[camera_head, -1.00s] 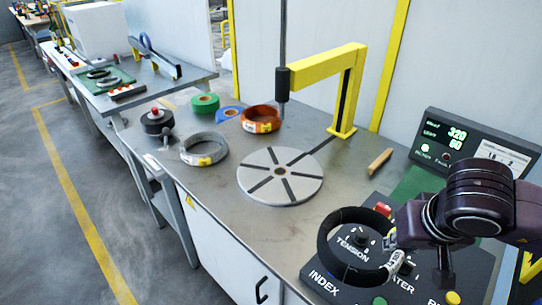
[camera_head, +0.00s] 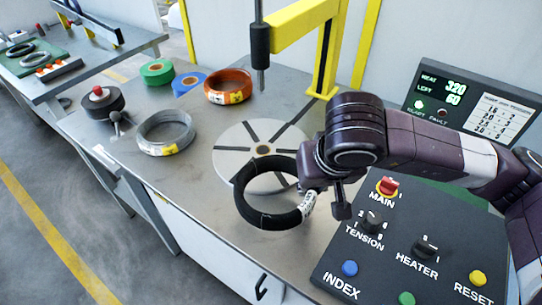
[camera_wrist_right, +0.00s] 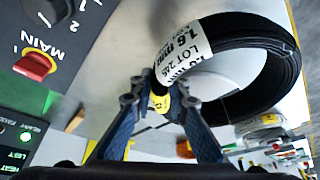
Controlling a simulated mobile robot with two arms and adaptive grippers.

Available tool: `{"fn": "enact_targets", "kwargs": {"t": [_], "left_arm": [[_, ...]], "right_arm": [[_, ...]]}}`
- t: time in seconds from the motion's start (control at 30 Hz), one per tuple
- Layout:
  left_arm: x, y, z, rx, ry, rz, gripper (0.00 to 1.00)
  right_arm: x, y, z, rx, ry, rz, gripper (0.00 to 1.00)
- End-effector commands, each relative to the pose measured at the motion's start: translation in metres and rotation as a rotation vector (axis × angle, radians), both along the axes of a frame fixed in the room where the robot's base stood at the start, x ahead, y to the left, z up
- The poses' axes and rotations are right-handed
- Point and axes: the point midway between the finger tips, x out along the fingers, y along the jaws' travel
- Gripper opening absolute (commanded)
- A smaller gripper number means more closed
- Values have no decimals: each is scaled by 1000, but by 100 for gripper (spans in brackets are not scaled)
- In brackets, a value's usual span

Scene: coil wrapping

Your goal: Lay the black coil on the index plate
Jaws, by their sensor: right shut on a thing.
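The black coil (camera_head: 262,217) is a dark ring with a white label, held tilted in the air by its right side. In the head view it overlaps the front edge of the index plate (camera_head: 228,160), a round grey disc with dark radial slots and a hub. My right gripper (camera_head: 312,190) is shut on the coil near its label. In the right wrist view the coil (camera_wrist_right: 262,95) sits beyond the fingers (camera_wrist_right: 160,100), its label reading "LOT 245". The gap between coil and plate cannot be judged exactly. My left gripper is not in view.
A yellow post arm with a dark spindle (camera_head: 260,45) stands over the plate's far side. A grey coil (camera_head: 150,142), an orange coil (camera_head: 230,84), green tape (camera_head: 157,72) and a black weight-like item (camera_head: 103,101) lie left and behind. The control panel (camera_head: 390,250) is at the right.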

Motion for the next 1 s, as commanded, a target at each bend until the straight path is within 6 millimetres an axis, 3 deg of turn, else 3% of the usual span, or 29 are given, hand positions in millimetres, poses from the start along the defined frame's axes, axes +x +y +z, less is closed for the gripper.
{"fn": "enact_targets", "kwargs": {"t": [1.0], "left_arm": [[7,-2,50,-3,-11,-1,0]], "right_arm": [[160,23,5,9,-6,0,0]]}}
